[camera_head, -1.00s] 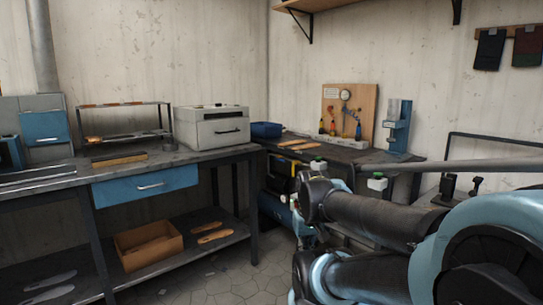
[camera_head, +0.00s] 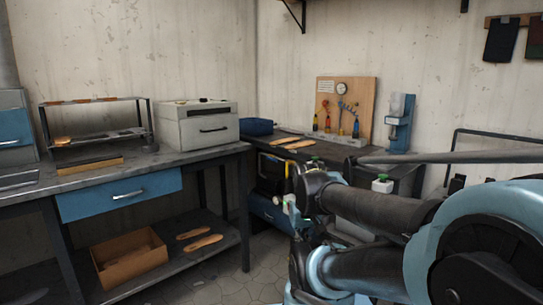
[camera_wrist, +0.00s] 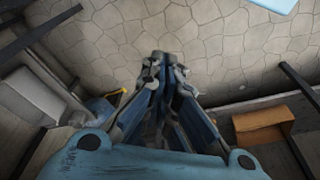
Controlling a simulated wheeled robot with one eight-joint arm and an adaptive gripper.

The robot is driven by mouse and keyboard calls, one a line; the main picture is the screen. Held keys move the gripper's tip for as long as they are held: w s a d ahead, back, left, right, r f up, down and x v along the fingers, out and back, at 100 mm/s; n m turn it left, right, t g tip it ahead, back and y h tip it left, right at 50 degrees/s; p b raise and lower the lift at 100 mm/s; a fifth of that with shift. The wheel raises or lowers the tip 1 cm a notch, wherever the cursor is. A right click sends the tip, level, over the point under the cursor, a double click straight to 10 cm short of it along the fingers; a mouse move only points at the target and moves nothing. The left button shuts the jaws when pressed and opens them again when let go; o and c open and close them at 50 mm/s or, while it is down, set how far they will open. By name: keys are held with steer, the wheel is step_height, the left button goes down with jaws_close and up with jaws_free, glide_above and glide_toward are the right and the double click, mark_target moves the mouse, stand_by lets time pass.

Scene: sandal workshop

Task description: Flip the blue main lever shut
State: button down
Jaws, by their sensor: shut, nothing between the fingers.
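A wooden board (camera_head: 367,95) stands at the back of the right-hand bench. It carries a round gauge (camera_head: 342,88) and a row of small coloured handles at its foot. A blue handle (camera_head: 356,128) is at the right end of the row. It looks roughly upright, but it is too small to tell whether it is the main lever or how it is set. My gripper (camera_wrist: 163,58) is shut and empty in the wrist view, over the tiled floor and well away from the board. In the head view my arm hides part of the space below the bench.
A blue-and-grey stand (camera_head: 400,122) is right of the board. Sandal soles (camera_head: 290,142) and a blue bin (camera_head: 257,127) lie on the same bench. A left bench holds a grey box machine (camera_head: 197,124); a cardboard box (camera_head: 128,260) sits underneath. Some tiled floor (camera_head: 245,285) is clear.

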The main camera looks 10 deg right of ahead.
steer(key=shift+d, duration=0.15)
steer(key=w+d+r+m+h, duration=0.2)
steer(key=w+r+m, duration=0.1)
steer(key=w+r, duration=1)
steer(key=w+a+r+m+t+h, duration=0.1)
steer(key=w+r+m+h, duration=0.3)
steer(key=w, duration=1.4)
steer(key=w+a+r+m+t, duration=0.1)
steer(key=w+r, duration=0.5)
steer(key=w, duration=1.1)
steer(key=w+a+f+m+t+h, duration=0.1)
steer(key=w+a+m, duration=0.15)
steer(key=w, duration=0.65)
steer(key=w+a+f+m, duration=0.1)
steer(key=w+a, duration=0.2)
steer(key=w, duration=0.6)
steer(key=a+f+x, duration=0.2)
steer(key=x, duration=1.1)
steer(key=shift+s+d, duration=0.15)
steer(key=shift+s, duration=0.05)
